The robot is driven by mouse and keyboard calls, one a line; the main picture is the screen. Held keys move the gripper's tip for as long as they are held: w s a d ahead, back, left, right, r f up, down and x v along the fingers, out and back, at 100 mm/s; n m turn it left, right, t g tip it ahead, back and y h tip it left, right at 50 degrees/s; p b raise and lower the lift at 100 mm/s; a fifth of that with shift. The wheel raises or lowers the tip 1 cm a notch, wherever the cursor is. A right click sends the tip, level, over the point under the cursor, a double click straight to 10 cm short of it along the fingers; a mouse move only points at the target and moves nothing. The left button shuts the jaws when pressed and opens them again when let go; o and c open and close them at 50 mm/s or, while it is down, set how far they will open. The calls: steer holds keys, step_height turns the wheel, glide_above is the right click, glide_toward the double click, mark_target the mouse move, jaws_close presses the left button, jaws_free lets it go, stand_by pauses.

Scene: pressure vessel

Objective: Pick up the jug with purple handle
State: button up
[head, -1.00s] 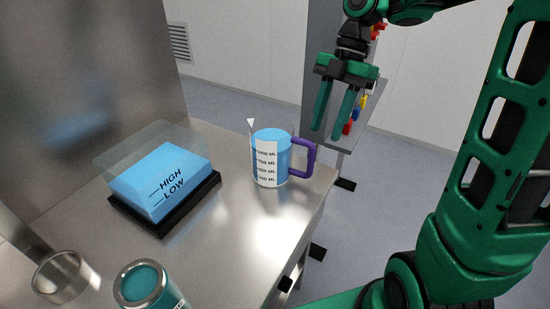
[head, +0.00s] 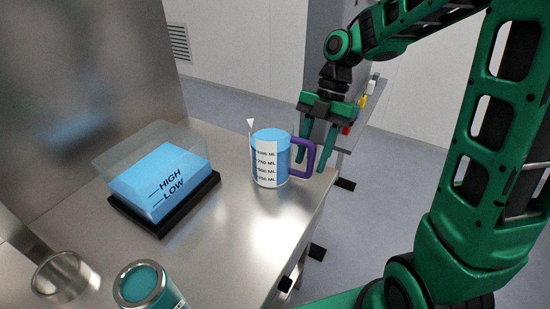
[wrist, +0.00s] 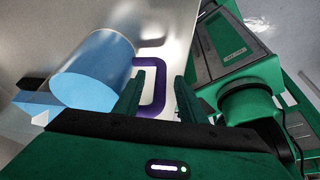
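The jug (head: 268,160) is clear with blue liquid, a white measuring scale and a purple handle (head: 302,158) on its right side. It stands upright near the right edge of the metal table. My gripper (head: 318,165) points down at the handle, open, its two green fingers apart. In the wrist view the jug (wrist: 95,70) is at the left, and the purple handle (wrist: 154,100) shows between and behind the fingers (wrist: 155,95). I cannot tell whether the fingers touch the handle. Part of the handle is hidden by the left finger.
A clear box with blue liquid marked HIGH and LOW (head: 160,180) sits on a black base left of the jug. A teal can (head: 142,285) and an empty metal-rimmed glass cup (head: 62,277) are at the front. The table (head: 235,235) is bare in the middle.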

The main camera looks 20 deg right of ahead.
steer(key=shift+x, duration=0.9)
jaws_close()
